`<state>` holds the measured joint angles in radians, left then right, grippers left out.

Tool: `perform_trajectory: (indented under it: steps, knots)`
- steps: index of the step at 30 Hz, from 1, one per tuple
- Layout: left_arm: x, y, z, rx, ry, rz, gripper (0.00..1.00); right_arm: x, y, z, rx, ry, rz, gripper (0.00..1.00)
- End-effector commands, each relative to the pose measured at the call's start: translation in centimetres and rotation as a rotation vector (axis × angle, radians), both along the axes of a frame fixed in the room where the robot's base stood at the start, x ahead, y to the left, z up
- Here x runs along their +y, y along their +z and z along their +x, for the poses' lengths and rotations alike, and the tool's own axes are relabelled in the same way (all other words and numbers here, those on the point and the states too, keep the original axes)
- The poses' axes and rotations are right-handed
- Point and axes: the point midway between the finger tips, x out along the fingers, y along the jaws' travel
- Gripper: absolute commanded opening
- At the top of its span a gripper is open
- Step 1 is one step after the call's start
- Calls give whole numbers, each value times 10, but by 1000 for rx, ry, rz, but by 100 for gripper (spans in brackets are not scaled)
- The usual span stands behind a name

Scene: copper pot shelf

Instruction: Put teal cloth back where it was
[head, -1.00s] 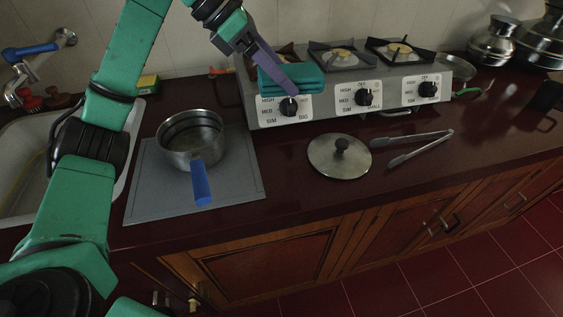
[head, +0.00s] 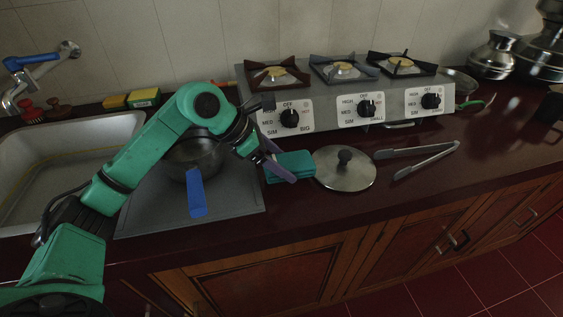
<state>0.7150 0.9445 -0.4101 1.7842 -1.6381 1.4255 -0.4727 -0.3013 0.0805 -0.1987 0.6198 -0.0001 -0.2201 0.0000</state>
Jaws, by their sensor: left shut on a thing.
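The teal cloth (head: 293,164) is a small folded pad in the middle of the head view. My left gripper (head: 281,168) is shut on it, with a purple finger across its left part. The cloth is low over the dark counter, between the grey mat and the pot lid, in front of the stove. I cannot tell whether it touches the counter or the lid's edge. My right gripper is not in view.
A pot with a blue handle (head: 196,193) stands on the grey mat (head: 239,201), partly behind my left arm. The lid (head: 345,176) and tongs (head: 420,158) lie to the right. The stove (head: 330,123) stands behind. The sink (head: 60,165) is at left.

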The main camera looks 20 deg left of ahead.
Motion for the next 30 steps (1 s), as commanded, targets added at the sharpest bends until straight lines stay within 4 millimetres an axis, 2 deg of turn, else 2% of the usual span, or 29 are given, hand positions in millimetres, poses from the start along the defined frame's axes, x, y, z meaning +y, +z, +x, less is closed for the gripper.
perform_trajectory:
  steps: [16,17,18,25,29,30]
  knots:
    - [0,-12,0,-1,0,-1,0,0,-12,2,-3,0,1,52]
    - [0,-12,0,0,0,0,84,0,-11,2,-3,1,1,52]
    - [0,-11,0,0,0,0,99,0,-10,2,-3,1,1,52]
    - [0,-10,0,0,0,0,100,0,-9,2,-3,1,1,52]
    - [0,8,0,0,-1,-1,100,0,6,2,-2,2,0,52]
    - [4,8,-1,-1,3,1,100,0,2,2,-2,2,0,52]
